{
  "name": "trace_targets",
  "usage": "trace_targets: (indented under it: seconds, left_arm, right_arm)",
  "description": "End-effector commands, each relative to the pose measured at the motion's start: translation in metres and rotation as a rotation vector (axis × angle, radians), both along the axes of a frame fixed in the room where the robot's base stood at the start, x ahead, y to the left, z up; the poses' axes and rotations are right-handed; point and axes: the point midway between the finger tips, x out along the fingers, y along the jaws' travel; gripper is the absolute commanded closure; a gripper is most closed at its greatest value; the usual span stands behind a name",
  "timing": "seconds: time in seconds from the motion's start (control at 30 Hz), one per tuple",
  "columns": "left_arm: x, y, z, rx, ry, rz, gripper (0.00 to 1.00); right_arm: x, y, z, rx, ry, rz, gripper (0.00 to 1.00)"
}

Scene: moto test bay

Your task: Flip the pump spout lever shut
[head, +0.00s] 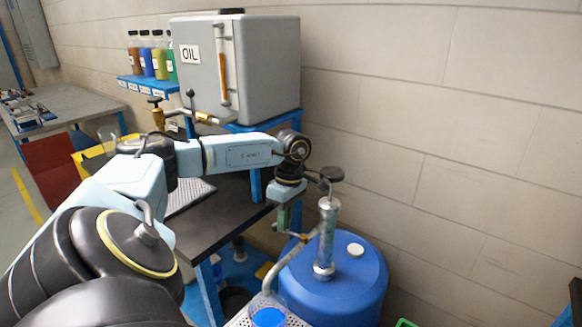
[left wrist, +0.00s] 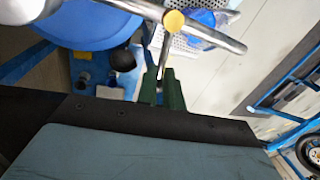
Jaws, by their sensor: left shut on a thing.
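The hand pump (head: 327,240) is a silver cylinder with a black knob on top, upright on the blue drum (head: 350,285). Its spout (head: 279,265) slopes down to the left and shows as a metal pipe in the left wrist view (left wrist: 215,36). The spout lever (left wrist: 164,50) is a thin metal stem running from a yellow pivot on the pipe. My left gripper (head: 286,218) is at the spout beside the pump. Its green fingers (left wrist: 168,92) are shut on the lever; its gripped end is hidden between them. My right gripper is not in view.
A clear container with blue liquid (head: 268,317) stands below the spout on a perforated tray (head: 239,320). A dark workbench (head: 210,215) with a grey oil tank (head: 270,65) stands behind my left arm. The wall right of the drum is bare.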

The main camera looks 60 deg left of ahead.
Motion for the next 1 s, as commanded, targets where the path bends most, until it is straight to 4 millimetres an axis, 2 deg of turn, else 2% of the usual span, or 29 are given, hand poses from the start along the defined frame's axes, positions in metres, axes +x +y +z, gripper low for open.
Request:
trace_targets:
  seconds: [0.03,0.3,0.83,0.87,1.0]
  left_arm:
    - [-0.0033,0.0060,-0.0032,0.014,0.018,-0.021,1.00]
    - [0.0029,0.0073,-0.0026,0.014,0.017,-0.117,1.00]
    - [0.0043,0.0083,-0.0013,0.014,0.017,-0.140,1.00]
    - [0.0043,0.0083,-0.0012,0.014,0.017,-0.140,0.90]
    - [0.0048,0.0080,-0.0008,0.014,0.015,-0.138,0.72]
  right_arm:
    - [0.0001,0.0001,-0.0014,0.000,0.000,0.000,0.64]
    - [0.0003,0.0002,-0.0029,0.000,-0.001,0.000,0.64]
    - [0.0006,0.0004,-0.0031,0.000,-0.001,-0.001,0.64]
    - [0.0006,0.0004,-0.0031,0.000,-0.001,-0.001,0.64]
    - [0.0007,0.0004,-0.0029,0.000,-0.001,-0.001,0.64]
